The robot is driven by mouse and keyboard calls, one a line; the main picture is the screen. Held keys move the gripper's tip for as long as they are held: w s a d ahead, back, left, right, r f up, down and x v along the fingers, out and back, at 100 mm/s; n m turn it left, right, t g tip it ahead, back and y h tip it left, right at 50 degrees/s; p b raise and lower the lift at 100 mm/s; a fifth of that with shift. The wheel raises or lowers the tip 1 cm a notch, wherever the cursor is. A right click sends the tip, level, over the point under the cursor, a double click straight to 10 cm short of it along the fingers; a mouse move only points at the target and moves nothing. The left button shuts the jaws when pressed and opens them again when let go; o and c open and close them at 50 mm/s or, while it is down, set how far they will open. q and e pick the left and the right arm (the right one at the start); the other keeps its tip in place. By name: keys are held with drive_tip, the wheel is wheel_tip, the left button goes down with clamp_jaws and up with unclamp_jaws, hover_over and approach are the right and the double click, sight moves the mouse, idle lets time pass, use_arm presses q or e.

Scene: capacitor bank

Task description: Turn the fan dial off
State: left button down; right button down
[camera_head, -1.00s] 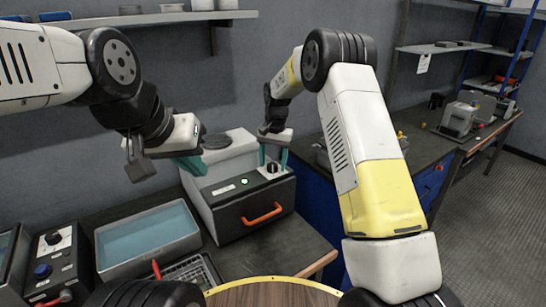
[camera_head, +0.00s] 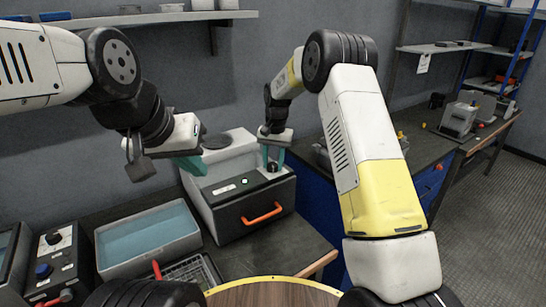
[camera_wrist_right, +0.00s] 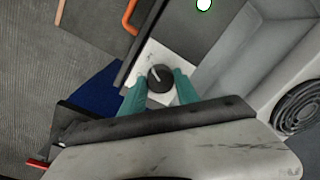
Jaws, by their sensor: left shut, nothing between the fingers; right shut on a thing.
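The fan dial (camera_head: 272,168) is a small black knob on a pale plate, on the top right of the grey-white box with a dark front. In the right wrist view the dial (camera_wrist_right: 160,78) shows a light pointer line slanting across its top. My right gripper (camera_head: 272,160) points down with a teal finger on each side of the dial and is shut on it. Its fingers also show in the wrist view (camera_wrist_right: 160,88). My left gripper (camera_head: 191,165) is shut and empty, in front of the box's upper left.
The box front has an orange handle (camera_head: 262,213) and a lit white-green lamp (camera_head: 244,181). A tray of blue liquid (camera_head: 148,237) and a wire rack (camera_head: 188,272) stand to the left. Another control box with knobs (camera_head: 52,262) is at the far left.

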sight(274, 164)
drive_tip(key=n, duration=0.5)
drive_tip(key=shift+w+n, duration=0.1)
drive_tip(key=shift+n, duration=0.2)
drive_tip(key=n, duration=0.5)
drive_tip(key=shift+g, duration=0.4)
drive_tip(key=shift+n, duration=0.4)
drive_tip(key=c, duration=0.9)
unclamp_jaws()
drive_tip(key=shift+r, duration=0.1)
drive_tip(key=r, duration=0.7)
drive_tip(key=shift+w+d, duration=0.15)
drive_tip(key=shift+w, duration=0.05)
drive_tip(key=shift+r, duration=0.35)
